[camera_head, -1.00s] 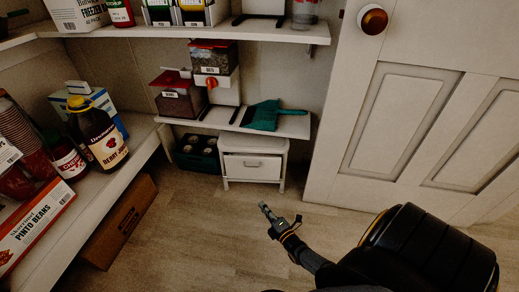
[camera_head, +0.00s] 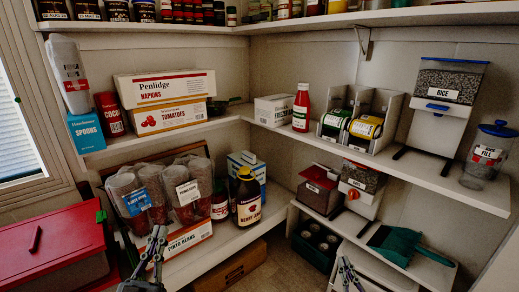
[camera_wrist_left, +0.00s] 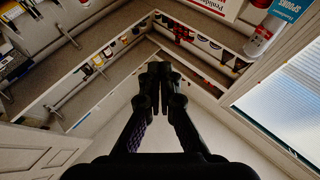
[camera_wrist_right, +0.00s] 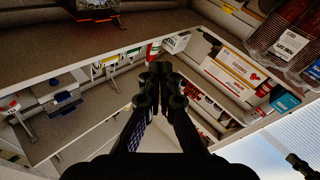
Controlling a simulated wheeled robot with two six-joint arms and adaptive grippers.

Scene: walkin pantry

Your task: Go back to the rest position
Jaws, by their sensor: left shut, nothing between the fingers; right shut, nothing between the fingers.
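My left gripper (camera_head: 156,245) points up at the bottom of the head view, in front of the low left shelf. It is shut and empty, and its closed fingers (camera_wrist_left: 160,85) show in the left wrist view. My right gripper (camera_head: 347,270) points up at the bottom of the head view, right of centre. It is shut and empty, and its closed fingers (camera_wrist_right: 158,85) show in the right wrist view. Neither gripper appears to touch anything.
A red-lidded bin (camera_head: 50,245) stands at the left. The low shelf holds stacked cups (camera_head: 130,195), a juice bottle (camera_head: 247,197) and a pinto beans box (camera_head: 186,240). A rice dispenser (camera_head: 440,100) stands above.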

